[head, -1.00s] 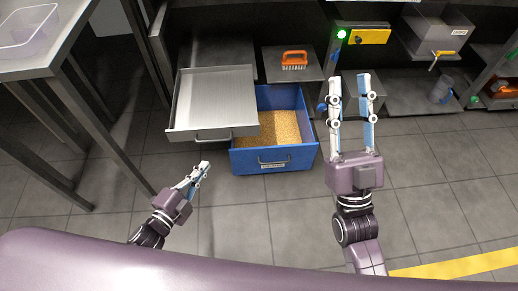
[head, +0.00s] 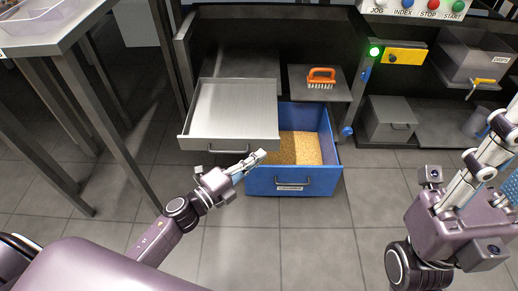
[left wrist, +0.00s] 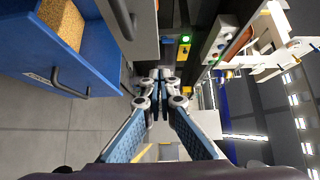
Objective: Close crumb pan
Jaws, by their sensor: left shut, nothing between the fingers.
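The grey metal pan (head: 235,108) is pulled out of the dark frame, its front face and bar handle (head: 228,149) toward me. Beside and below it the blue drawer (head: 300,180) is also pulled out, holding golden crumbs (head: 307,148); the pan covers part of it. My left gripper (head: 260,156) is shut and empty, its tips close to the right end of the pan's front; contact cannot be told. In the left wrist view the shut fingertips (left wrist: 161,75) are beside the pan's front (left wrist: 143,35). My right gripper (head: 498,165) is apart at the right edge, fingers spread, tips partly cut off.
An orange brush (head: 321,77) lies on a grey shelf right of the pan. A grey box (head: 390,120) stands further right. A table (head: 45,40) with a clear tray stands at the left. The tiled floor in front is free.

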